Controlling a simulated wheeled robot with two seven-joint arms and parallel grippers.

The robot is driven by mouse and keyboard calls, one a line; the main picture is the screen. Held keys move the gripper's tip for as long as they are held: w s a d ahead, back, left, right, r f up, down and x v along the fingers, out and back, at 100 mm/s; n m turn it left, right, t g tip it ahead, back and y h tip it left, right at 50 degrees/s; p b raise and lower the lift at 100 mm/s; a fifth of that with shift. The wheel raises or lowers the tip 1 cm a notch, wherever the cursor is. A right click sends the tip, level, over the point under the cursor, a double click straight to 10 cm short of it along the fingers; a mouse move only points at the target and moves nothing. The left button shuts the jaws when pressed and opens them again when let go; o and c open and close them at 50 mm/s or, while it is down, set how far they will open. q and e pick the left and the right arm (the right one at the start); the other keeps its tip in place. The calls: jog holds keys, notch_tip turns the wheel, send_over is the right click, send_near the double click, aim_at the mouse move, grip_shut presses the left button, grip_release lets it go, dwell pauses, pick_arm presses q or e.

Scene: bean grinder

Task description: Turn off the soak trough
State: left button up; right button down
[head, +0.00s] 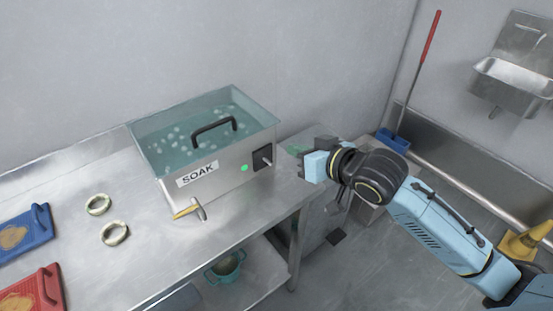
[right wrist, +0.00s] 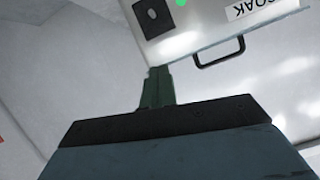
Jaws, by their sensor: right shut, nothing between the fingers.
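The soak trough (head: 215,175) is a steel box labelled SOAK, with a clear lid, a black handle and bubbly water inside. A green light (head: 244,168) glows on its front, beside a black switch plate (head: 262,158) with a small lever (head: 266,161) sticking out. My right gripper (head: 297,151) is shut and empty, to the right of the switch and apart from it. In the right wrist view my shut fingers (right wrist: 157,88) point towards the trough front; the switch plate (right wrist: 153,17) and green light (right wrist: 181,2) show at the top. My left gripper is out of view.
The steel table (head: 150,225) holds two pale rings (head: 115,233), a yellow-handled tool (head: 188,210), and blue (head: 25,236) and red (head: 32,291) boards at the left. A teal pot (head: 226,266) is on the lower shelf. A wall sink (head: 515,80) is at the right.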

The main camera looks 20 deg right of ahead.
jog(key=b, duration=0.1)
send_over(268, 162)
jog(key=s+d, duration=0.1)
jog(key=d, duration=0.1)
notch_tip(268, 162, down, 3)
jog(key=shift+s+r, duration=0.1)
jog(key=shift+s, duration=0.05)
jog(key=f, duration=0.2)
jog(key=shift+s+a+f+b, duration=0.15)
jog(key=shift+s+f+b, duration=0.05)
jog(key=shift+f+b, duration=0.15)
jog(key=shift+s+f, duration=0.2)
jog(key=shift+f, duration=0.3)
jog(key=shift+a+f, duration=0.1)
jog(key=shift+f, duration=0.05)
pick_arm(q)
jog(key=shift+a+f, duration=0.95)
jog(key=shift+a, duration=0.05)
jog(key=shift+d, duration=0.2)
pick_arm(e)
jog(key=shift+f, duration=0.1)
pick_arm(q)
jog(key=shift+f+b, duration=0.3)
jog(key=shift+b, duration=0.05)
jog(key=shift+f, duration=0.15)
pick_arm(e)
jog(key=shift+s+f+t, duration=0.1)
jog(key=shift+f+t, duration=0.05)
jog(key=shift+t, duration=0.25)
